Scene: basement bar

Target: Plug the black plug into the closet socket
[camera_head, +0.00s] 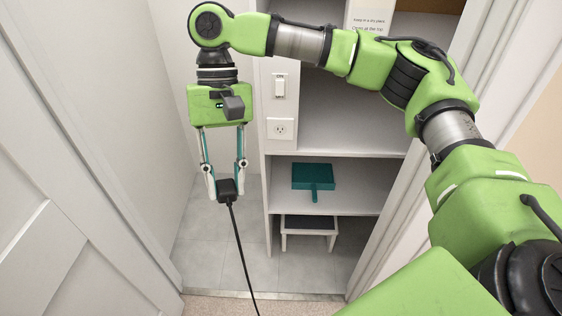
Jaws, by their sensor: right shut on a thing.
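My right gripper (226,190) reaches into the closet from the right and points down. It is shut on the black plug (228,189), which sits between its fingertips. A black cord (242,252) hangs from the plug toward the floor and runs out of the bottom of the picture. The closet socket (280,129) is a white wall plate on the narrow white panel, to the right of and above the plug. The plug and the socket are apart. The plug's prongs cannot be made out. My left gripper is not in view.
A white light switch (280,87) is above the socket. A teal dustpan (313,178) lies on a shelf to the right, with a small step stool (308,229) below. A white door (70,200) stands at the left. The tiled closet floor looks clear left of the stool.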

